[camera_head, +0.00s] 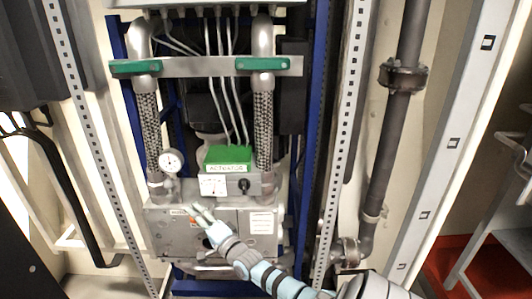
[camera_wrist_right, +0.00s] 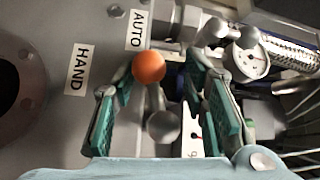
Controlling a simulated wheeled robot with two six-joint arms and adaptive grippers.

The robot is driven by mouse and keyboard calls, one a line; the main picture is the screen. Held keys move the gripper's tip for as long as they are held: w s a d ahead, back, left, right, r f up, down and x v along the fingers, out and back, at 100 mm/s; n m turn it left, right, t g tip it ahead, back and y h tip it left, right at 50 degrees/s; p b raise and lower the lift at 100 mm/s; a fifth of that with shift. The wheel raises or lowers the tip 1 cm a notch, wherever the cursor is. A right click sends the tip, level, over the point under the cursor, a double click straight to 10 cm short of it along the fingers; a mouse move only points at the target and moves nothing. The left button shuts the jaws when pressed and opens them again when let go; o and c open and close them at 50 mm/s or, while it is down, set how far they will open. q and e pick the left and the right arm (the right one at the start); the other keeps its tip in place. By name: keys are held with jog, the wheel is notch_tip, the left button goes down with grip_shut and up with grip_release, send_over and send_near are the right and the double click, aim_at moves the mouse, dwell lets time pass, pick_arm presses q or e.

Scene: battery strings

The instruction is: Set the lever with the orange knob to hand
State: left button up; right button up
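The orange knob (camera_wrist_right: 149,66) shows in the right wrist view, just below the AUTO label (camera_wrist_right: 138,30) and right of the HAND label (camera_wrist_right: 79,69). My right gripper (camera_wrist_right: 158,84) is open, with one green-padded finger on each side of the knob and visible gaps. In the head view the right gripper (camera_head: 200,212) is at the front of the grey actuator box (camera_head: 170,238), with a small orange spot of the knob (camera_head: 192,221) beside it. My left gripper is not in view.
A pressure gauge (camera_head: 172,160) and a green ACTUATOR block (camera_head: 228,156) stand on top of the box. A black selector switch (camera_head: 244,186) is on its upper front. Braided hoses rise behind. Perforated rack posts (camera_head: 338,150) flank the cabinet.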

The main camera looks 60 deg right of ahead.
jog(key=s+a+f+p, duration=0.15)
jog(key=s+p, duration=0.45)
jog(key=s, duration=0.8)
pick_arm(q)
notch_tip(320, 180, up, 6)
jog(key=p, duration=0.2)
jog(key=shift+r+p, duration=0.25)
jog(key=shift+p, duration=0.05)
pick_arm(e)
jog(key=s+a+f+n+g, duration=0.2)
jog(key=s+f, duration=0.3)
jog(key=f, duration=0.4)
jog(key=s+a+f+n+g+y, duration=0.1)
jog(key=s+a+f+n+g, duration=0.1)
jog(key=s+f+n+g, duration=0.3)
jog(key=s+a+f+n+g, duration=0.2)
jog(key=s+f, duration=0.4)
jog(key=f, duration=0.7)
jog(key=shift+a+n+g, duration=0.15)
jog(key=shift+n+g, duration=0.55)
jog(key=shift+n, duration=0.3)
jog(key=shift+f, duration=0.1)
